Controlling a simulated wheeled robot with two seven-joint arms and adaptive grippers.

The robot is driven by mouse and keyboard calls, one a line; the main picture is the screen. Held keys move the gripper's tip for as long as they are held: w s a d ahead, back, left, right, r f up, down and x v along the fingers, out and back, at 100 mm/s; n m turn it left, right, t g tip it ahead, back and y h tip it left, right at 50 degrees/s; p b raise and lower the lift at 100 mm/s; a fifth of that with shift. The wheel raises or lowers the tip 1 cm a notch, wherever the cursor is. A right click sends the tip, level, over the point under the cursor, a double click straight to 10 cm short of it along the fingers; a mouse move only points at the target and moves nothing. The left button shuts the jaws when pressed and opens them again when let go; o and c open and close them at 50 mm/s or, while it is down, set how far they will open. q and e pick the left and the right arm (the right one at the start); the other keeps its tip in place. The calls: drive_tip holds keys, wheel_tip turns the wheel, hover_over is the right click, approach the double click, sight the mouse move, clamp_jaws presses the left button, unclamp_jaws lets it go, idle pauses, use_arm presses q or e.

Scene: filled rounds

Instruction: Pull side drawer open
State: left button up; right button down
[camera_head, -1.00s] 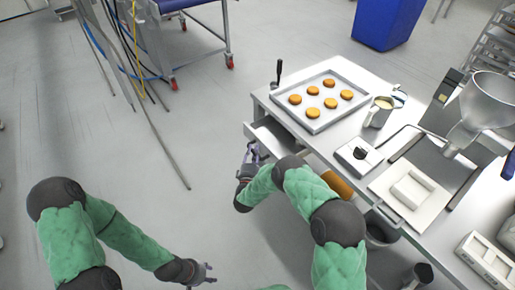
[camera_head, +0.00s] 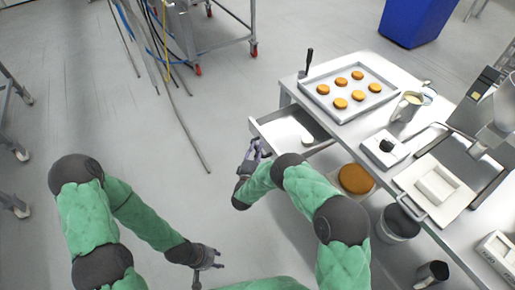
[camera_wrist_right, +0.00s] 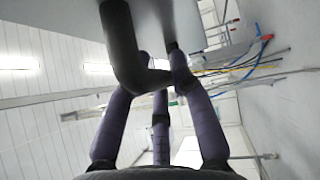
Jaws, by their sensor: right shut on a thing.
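The side drawer (camera_head: 268,129) stands pulled partly out of the left side of the steel table. Its pale inside shows, with a whitish object in it. My right gripper (camera_head: 252,157) is at the drawer's front. In the right wrist view its purple fingers (camera_wrist_right: 155,95) close around the dark, bent drawer handle (camera_wrist_right: 122,45). The handle is hidden behind the gripper in the head view. My left gripper (camera_head: 210,262) hangs empty over the floor, away from the table, with its fingers apart.
The steel table (camera_head: 352,135) carries a tray (camera_head: 329,110) of several round buns, a metal jug (camera_head: 406,108), a scale (camera_head: 384,150) and a hopper machine. A bucket (camera_head: 397,224) stands below.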

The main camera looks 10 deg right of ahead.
drive_tip(key=shift+f, duration=0.15)
drive_tip(key=c, duration=1.3)
unclamp_jaws()
drive_tip(key=shift+d, duration=0.1)
drive_tip(key=shift+s, duration=0.1)
drive_tip(key=v, duration=1.2)
